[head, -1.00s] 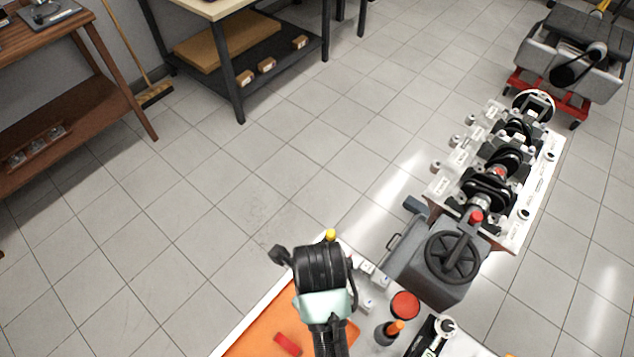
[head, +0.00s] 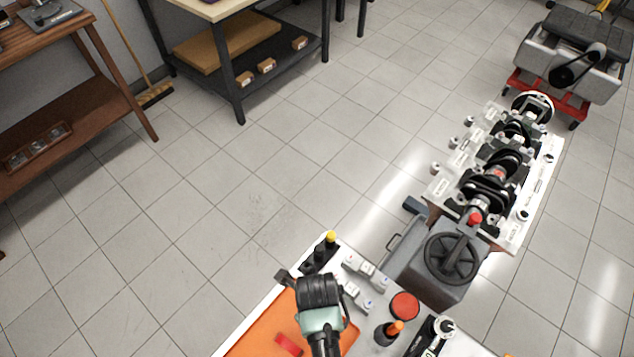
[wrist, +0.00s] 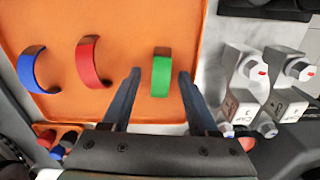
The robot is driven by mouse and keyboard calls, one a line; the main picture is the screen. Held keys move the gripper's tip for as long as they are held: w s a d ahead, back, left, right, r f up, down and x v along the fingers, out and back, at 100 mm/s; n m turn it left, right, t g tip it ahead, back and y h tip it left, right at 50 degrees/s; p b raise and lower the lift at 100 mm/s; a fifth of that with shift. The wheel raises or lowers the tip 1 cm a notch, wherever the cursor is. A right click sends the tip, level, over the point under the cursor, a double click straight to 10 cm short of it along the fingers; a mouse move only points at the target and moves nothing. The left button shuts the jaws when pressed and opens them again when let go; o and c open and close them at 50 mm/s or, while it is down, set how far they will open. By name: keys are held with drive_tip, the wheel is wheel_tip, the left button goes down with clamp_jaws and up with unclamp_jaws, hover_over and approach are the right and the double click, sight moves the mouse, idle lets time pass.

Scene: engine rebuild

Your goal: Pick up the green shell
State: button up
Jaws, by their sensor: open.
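The green shell (wrist: 161,75) is a curved band lying on the orange mat (wrist: 122,15) in the wrist view, near the mat's right edge. My gripper (wrist: 160,76) is open, with one finger on each side of the green shell. The fingers appear apart from it; their height above the mat is hard to tell. In the head view, my gripper and wrist (head: 320,295) are over the orange mat, and the green shell is hidden there.
A red shell (wrist: 87,62) and a blue shell (wrist: 30,70) lie left of the green one. White-grey caps (wrist: 245,80) stand to the right. The head view shows a red-topped can (head: 404,305), an orange-tipped bottle (head: 388,333) and an engine block with crankshaft (head: 490,180).

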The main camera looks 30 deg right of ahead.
drive_tip(key=shift+c, duration=0.2)
clamp_jaws()
wheel_tip(320, 180, up, 10)
drive_tip(key=shift+r, duration=0.1)
idle(0.6)
